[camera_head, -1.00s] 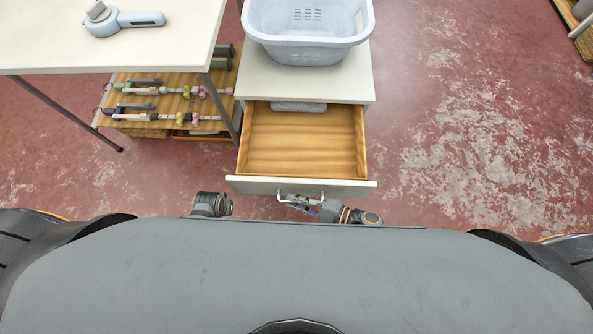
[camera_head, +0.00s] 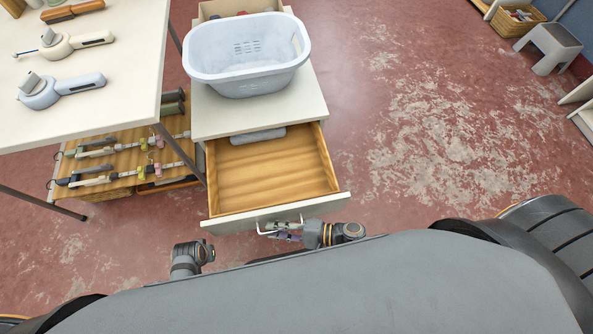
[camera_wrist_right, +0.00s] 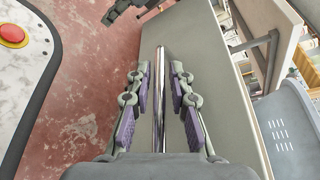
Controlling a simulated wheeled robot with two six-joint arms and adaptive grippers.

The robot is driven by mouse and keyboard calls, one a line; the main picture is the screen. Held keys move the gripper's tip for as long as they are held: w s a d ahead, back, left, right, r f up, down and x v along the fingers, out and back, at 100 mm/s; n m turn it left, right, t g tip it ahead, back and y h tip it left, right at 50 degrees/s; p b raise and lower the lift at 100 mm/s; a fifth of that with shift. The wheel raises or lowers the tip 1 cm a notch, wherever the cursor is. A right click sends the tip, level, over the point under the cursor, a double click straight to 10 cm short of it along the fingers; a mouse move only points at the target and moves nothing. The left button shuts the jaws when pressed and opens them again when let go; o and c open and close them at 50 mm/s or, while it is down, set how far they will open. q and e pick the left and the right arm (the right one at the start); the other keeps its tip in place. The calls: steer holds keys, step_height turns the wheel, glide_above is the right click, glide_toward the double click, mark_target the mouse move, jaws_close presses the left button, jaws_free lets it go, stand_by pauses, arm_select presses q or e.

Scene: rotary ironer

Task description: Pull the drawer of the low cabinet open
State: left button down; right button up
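The low cabinet (camera_head: 305,104) has a white top, and its wooden drawer (camera_head: 270,178) is pulled well out. A pale object (camera_head: 258,136) lies at the back inside the drawer. The white drawer front (camera_head: 327,206) carries a metal bar handle (camera_head: 262,228). My right gripper (camera_head: 284,234) is at this handle. In the right wrist view, the handle bar (camera_wrist_right: 160,85) runs between its two purple-padded fingers, with visible gaps on both sides, so the gripper is open around it. My left arm's wrist shows left of the drawer front; its fingers are not clear.
A pale blue laundry basket (camera_head: 247,82) stands on the cabinet. A white table (camera_head: 110,112) with tools stands close on the left, above a wooden shelf (camera_head: 125,165) holding several clamps.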

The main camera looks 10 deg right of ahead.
steer(key=shift+d, duration=0.1)
steer(key=v, duration=1.2)
steer(key=shift+f, duration=0.1)
